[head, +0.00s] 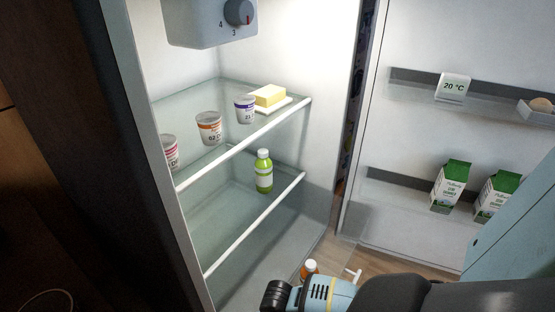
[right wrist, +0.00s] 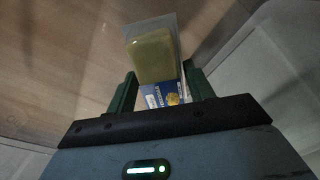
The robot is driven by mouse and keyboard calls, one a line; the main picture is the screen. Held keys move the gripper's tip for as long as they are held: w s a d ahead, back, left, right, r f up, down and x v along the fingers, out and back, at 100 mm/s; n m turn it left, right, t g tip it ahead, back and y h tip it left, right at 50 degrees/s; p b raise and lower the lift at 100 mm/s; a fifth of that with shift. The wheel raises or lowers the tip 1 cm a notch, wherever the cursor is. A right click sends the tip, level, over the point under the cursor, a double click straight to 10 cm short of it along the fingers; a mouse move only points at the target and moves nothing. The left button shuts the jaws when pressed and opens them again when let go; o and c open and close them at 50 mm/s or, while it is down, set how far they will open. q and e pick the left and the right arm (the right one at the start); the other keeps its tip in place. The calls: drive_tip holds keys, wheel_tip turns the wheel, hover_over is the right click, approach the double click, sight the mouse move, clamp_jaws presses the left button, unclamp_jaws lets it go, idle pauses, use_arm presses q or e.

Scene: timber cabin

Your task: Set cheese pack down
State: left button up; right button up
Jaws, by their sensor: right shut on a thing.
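The cheese pack (right wrist: 154,55) is in the right wrist view, a yellowish block in clear wrap with a blue printed label at its lower end. It sits between the two green fingers of my right gripper (right wrist: 160,86), which is shut on it. Behind it is a wooden floor, blurred. In the head view my right arm comes in at the bottom right, low in front of the open fridge; its fingertips and the pack cannot be made out there. My left gripper is in neither view.
The fridge's upper glass shelf (head: 240,135) holds several yogurt cups and a butter dish (head: 269,97). The lower shelf (head: 235,215) holds a green bottle (head: 264,171), with bare glass around it. The open door (head: 410,145) carries two milk cartons (head: 450,186).

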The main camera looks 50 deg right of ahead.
drive_tip(key=o, duration=1.2)
drive_tip(key=shift+f, duration=0.1)
wheel_tip(320, 180, up, 12)
drive_tip(key=p, duration=0.6)
